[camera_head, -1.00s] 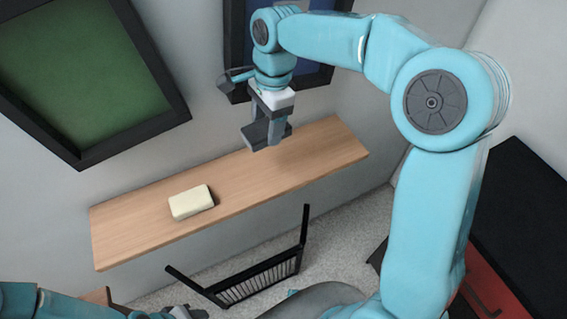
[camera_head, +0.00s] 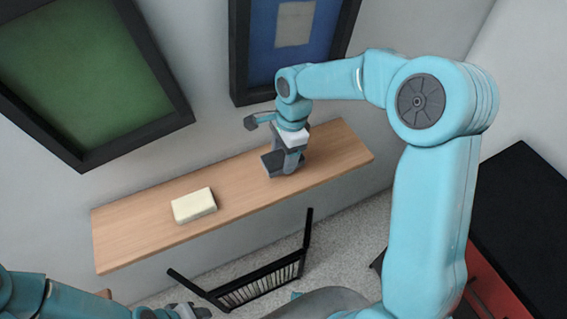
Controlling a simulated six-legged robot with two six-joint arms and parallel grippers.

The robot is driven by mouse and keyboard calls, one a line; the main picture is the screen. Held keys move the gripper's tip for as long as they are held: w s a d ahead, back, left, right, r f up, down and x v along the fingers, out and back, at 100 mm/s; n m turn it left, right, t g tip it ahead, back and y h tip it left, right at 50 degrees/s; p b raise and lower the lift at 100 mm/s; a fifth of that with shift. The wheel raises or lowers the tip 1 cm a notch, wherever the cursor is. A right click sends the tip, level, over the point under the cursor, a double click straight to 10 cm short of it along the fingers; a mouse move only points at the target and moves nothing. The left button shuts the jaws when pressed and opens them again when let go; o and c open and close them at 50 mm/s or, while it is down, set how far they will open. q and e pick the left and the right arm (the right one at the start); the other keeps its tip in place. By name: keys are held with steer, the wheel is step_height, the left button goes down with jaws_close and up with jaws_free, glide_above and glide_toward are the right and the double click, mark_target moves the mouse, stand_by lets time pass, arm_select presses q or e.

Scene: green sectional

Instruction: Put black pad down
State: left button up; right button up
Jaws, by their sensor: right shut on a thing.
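My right gripper (camera_head: 284,163) is low over the right half of the wooden shelf (camera_head: 240,184), pointing down. It is shut on a dark grey-black piece, the black pad (camera_head: 271,162), which is mostly hidden by the fingers. The pad is at or just above the shelf top; I cannot tell whether it touches. My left gripper (camera_head: 188,311) shows only in part at the bottom edge, and its opening is not clear.
A cream block (camera_head: 194,206) lies on the shelf left of my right gripper, with bare wood between them. A black chair (camera_head: 258,285) stands below the shelf's front. Framed green (camera_head: 75,70) and blue (camera_head: 290,45) pictures hang on the wall behind.

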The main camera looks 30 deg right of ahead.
step_height(320, 180, down, 4)
steer(key=shift+f, duration=0.2)
steer(key=shift+f, duration=0.15)
steer(key=o, duration=0.9)
steer(key=shift+o, duration=0.2)
